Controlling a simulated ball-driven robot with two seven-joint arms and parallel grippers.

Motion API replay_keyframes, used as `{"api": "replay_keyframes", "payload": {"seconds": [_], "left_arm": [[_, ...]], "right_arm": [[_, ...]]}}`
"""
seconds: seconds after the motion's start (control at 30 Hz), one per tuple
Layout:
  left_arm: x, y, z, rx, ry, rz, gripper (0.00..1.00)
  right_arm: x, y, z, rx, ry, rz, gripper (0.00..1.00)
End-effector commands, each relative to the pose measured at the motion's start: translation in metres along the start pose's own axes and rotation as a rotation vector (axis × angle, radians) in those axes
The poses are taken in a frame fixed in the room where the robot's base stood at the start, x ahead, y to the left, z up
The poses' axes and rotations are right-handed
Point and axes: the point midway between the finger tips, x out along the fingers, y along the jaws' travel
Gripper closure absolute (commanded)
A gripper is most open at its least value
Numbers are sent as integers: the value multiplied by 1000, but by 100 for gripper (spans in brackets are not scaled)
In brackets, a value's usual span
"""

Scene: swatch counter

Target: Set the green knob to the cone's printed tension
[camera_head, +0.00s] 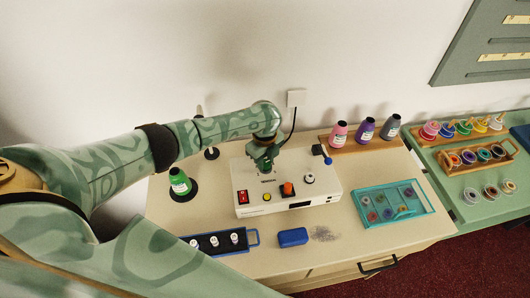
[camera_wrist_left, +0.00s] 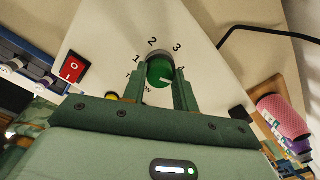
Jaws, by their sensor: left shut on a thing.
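The white machine box (camera_head: 245,209) stands on the table, under my left gripper (camera_head: 263,167). In the left wrist view the green knob (camera_wrist_left: 159,68) sits between my left gripper's two fingers (camera_wrist_left: 161,88), which are shut on it. Printed numbers 1, 2, 3 and 4 ring the knob. A pale mark on the knob's face points toward the lower right, but its exact setting is hard to read. My right gripper is out of view.
The box carries a red switch (camera_head: 243,197), an orange knob (camera_head: 288,189) and a white dial (camera_head: 309,178). A blue tray (camera_head: 253,238) and blue block (camera_head: 293,237) lie in front. A teal tray (camera_head: 426,207) is at right. Three cones, including a pink one (camera_head: 339,134), stand behind.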

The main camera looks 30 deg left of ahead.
Motion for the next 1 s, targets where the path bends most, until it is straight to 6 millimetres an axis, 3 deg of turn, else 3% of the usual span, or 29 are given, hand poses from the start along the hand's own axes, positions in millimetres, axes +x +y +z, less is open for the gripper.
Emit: {"api": "replay_keyframes", "payload": {"seconds": [0.03, 0.4, 1.0], "left_arm": [[-4, 0, -1, -42, 1, 2, 94], [-3, 0, -2, -395, -5, 1, 94], [-1, 1, -2, -938, -16, 2, 94]], "right_arm": [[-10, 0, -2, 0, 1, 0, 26], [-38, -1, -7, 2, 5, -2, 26], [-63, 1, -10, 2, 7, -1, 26]]}}
